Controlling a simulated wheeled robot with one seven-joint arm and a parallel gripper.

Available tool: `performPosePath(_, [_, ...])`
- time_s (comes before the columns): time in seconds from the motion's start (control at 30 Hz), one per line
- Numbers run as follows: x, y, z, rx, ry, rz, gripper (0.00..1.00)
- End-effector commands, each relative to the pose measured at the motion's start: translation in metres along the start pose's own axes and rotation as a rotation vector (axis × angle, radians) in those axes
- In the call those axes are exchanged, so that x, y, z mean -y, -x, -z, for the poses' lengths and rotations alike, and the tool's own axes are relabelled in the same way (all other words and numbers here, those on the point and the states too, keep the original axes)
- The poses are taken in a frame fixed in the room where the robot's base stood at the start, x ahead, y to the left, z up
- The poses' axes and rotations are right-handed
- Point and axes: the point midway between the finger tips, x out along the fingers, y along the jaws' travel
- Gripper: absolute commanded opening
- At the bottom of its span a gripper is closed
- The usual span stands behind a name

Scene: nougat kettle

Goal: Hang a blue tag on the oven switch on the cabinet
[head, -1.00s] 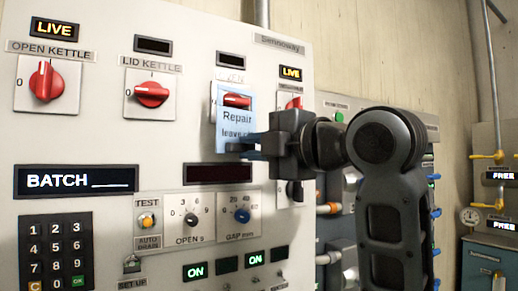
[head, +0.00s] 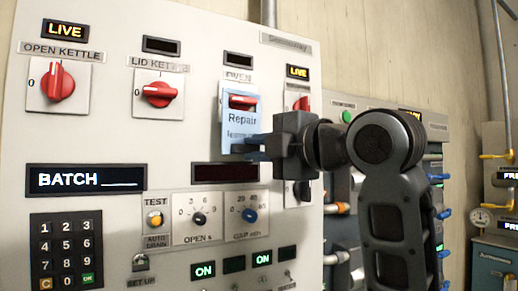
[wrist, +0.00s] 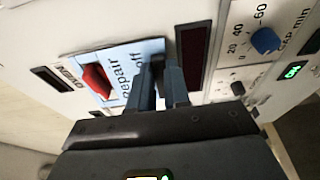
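The blue tag (head: 241,119), with "Repair" and smaller text on it, lies flat at the oven switch on the cabinet (head: 120,212). The red knob of the oven switch (head: 242,102) shows through the tag's upper opening; it also shows in the wrist view (wrist: 97,81). My gripper (head: 250,146) is at the lower right part of the tag. In the wrist view, its two blue fingers (wrist: 158,75) stand a little apart, with a dark gap between them. They cover part of the tag's lower end; whether they touch it is unclear.
The open kettle switch (head: 58,82) and lid kettle switch (head: 157,93) are to the left. Another red switch (head: 302,103) is close to the right, partly behind my gripper. A dark display (head: 225,172) and knobs (head: 199,218) sit below.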

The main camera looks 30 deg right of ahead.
Motion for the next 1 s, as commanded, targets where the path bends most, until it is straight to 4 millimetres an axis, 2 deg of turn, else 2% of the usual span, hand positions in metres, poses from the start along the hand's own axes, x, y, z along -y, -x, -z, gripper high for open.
performPosePath(0.03, [0.0, 0.0, 0.0, 0.0, 0.0, 0.0, 0.22])
performPosePath(0.3, [0.0, 0.0, 0.0, 0.0, 0.0, 0.0, 0.46])
performPosePath(0.57, [0.0, 0.002, 0.0, 0.0, 0.0, -0.001, 0.46])
performPosePath(0.67, [0.001, 0.011, -0.001, 0.001, 0.001, -0.002, 0.46])
performPosePath(1.0, [0.0, 0.064, -0.001, 0.002, 0.002, -0.004, 0.46])
